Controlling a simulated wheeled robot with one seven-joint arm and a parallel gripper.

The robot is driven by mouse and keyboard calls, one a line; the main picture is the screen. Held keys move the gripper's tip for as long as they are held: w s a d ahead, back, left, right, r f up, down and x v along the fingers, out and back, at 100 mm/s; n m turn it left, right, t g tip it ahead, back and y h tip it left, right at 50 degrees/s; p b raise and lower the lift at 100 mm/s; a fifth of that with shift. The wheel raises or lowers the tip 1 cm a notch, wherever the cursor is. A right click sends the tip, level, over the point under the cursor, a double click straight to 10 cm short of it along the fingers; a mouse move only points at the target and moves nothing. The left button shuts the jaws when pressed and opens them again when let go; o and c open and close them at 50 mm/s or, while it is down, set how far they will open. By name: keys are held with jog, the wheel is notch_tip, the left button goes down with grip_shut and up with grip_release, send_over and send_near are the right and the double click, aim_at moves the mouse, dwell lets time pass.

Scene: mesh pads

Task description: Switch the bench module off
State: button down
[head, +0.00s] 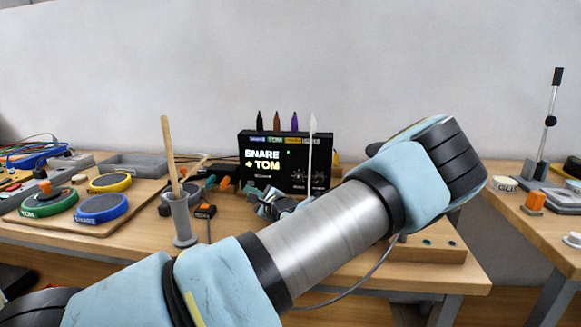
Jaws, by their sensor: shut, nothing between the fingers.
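The bench module is a black box (255,179) near the back of the middle table. Its front shows bright "SNARE + TOM" lettering, a row of coloured labels and a small green light. Grey knob-like parts show at its lower right. I cannot make out which part is its switch. My gripper (271,207) seems to be the small dark and grey part low in front of the module, partly hidden behind my arm. It looks shut and empty; I cannot tell whether it touches anything.
A pale-tipped stick (311,140) stands before the module's right side. A wooden stick stands in a grey holder (182,220) at left. Green, blue (101,208) and yellow round pads lie on a board farther left. My arm covers the middle table's front right.

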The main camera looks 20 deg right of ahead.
jog(key=shift+w, duration=0.1)
dwell(0.3)
jog(key=shift+w+d, duration=0.25)
jog(key=shift+w, duration=0.05)
jog(key=shift+w+d, duration=0.15)
jog(key=shift+w, duration=0.2)
dwell(0.6)
jog(key=shift+s, duration=0.15)
jog(key=shift+s+a, duration=0.4)
jog(key=shift+s, duration=0.25)
jog(key=shift+s+a+p, duration=0.35)
jog(key=shift+s+a, duration=0.1)
jog(key=shift+s, duration=0.4)
jog(key=shift+s+a+p, duration=0.35)
jog(key=shift+s+a, duration=0.15)
jog(key=shift+s, duration=0.4)
jog(key=shift+s+a+p, duration=0.35)
jog(key=shift+s+a, duration=0.1)
jog(key=shift+s, duration=0.4)
